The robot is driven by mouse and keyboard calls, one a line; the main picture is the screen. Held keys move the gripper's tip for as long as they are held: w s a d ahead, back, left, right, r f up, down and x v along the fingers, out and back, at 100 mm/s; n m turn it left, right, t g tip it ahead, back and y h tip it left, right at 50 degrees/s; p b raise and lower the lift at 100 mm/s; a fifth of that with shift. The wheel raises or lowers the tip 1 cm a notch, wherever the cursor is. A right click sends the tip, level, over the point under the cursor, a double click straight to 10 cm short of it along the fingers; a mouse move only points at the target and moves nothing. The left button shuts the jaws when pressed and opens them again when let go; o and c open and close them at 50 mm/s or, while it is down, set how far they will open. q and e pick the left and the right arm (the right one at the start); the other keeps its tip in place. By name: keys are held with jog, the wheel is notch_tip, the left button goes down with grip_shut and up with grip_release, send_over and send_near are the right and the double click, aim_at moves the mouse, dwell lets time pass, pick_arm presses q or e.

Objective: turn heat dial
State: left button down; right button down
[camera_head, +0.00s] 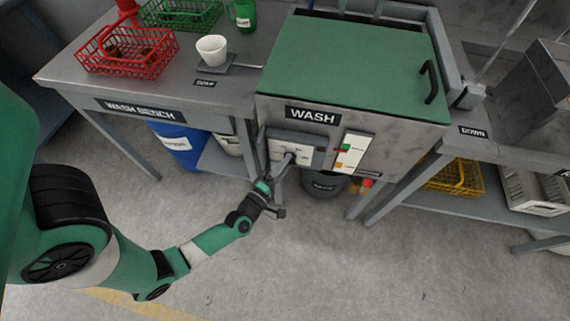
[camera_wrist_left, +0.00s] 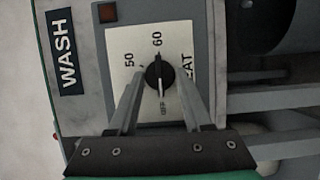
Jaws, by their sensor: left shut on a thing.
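The heat dial (camera_wrist_left: 159,75) is a small black round knob on a pale plate marked 50, 60 and OFF. The word HEAT is partly covered by a finger. My left gripper (camera_wrist_left: 161,72) has one finger on each side of the knob and is shut on it. In the head view my left gripper (camera_head: 287,158) reaches up to the grey control panel (camera_head: 312,143) on the front of the wash machine (camera_head: 355,60), below its WASH label. The dial cannot be made out there. I cannot read exactly where the dial's mark points. My right gripper is not in view.
A switch plate (camera_head: 350,152) with red and green parts is right of the panel. The wash bench (camera_head: 70,75) at left holds a red basket (camera_head: 127,62) and a white cup (camera_head: 211,48). A dark bucket (camera_head: 323,186) stands below the machine. The floor in front is clear.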

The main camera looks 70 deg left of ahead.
pick_arm(q)
jog(key=m+g+p, duration=0.1)
jog(key=m+p, duration=0.2)
jog(key=p, duration=0.2)
jog(key=m+g+p, duration=0.2)
jog(key=m+p, duration=0.1)
jog(key=p, duration=0.3)
jog(key=r+m+g+p, duration=0.1)
jog(key=m+p, duration=0.2)
jog(key=p, duration=0.3)
jog(key=shift+w+d+g, duration=0.15)
jog(key=shift+g, duration=0.25)
jog(key=shift+f, duration=0.1)
jog(key=shift+c, duration=1.8)
grip_release()
jog(key=shift+p, duration=0.4)
